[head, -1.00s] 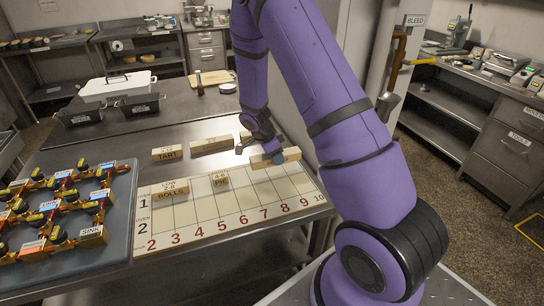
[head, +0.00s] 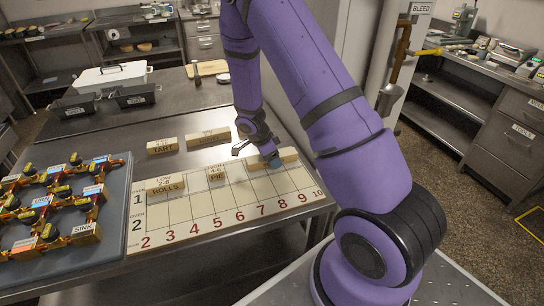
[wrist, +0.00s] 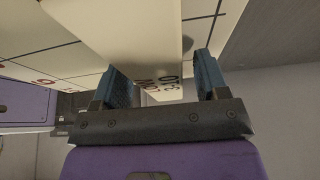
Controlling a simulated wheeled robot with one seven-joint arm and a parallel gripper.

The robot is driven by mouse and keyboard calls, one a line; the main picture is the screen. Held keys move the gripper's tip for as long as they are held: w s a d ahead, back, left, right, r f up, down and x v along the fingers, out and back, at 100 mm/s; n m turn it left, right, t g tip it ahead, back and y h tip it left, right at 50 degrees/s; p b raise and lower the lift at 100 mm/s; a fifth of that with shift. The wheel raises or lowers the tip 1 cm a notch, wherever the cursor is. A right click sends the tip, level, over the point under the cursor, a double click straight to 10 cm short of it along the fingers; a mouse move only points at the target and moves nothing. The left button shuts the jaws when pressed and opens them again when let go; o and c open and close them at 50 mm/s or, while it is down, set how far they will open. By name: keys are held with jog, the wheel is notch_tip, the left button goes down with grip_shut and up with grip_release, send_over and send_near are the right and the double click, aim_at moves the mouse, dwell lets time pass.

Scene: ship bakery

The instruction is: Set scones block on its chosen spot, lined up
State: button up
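The scones block (head: 288,155) is a pale wooden bar at the far right end of the white oven board (head: 225,203). It lies above the higher-numbered columns, along the back row. In the head view it looks on or very close to the board; any small gap cannot be judged. My gripper (head: 258,154) is around the block, one blue finger in front of it. In the wrist view the block (wrist: 130,30) lies between both fingers of my gripper (wrist: 164,82), with partly covered upside-down lettering showing.
The rolls block (head: 165,188) and pie block (head: 216,173) stand on the board. The tart block (head: 162,147) and another block (head: 207,138) stand behind it. A dark tray of gold fittings (head: 112,215) is at left. The board's front middle is clear.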

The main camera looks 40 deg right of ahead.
jog(key=shift+r, duration=0.1)
jog(key=s+a+r+n+t+y, duration=0.1)
jog(key=a+r+n, duration=0.15)
jog(key=r, duration=0.85)
jog(key=s+a+r+n, duration=0.15)
jog(key=a+r, duration=0.25)
jog(key=r, duration=0.7)
jog(key=s+a+r+n+t+y, duration=0.1)
jog(key=s+a+r+n+t, duration=0.1)
jog(key=s+r+n, duration=0.6)
jog(key=s+a+r+n+t+y, duration=0.2)
jog(key=s+r+n, duration=0.7)
jog(key=s, duration=0.7)
jog(key=a+r+t, duration=0.1)
jog(key=a, duration=0.1)
jog(key=shift+a+r, duration=0.35)
jog(key=shift+r, duration=0.05)
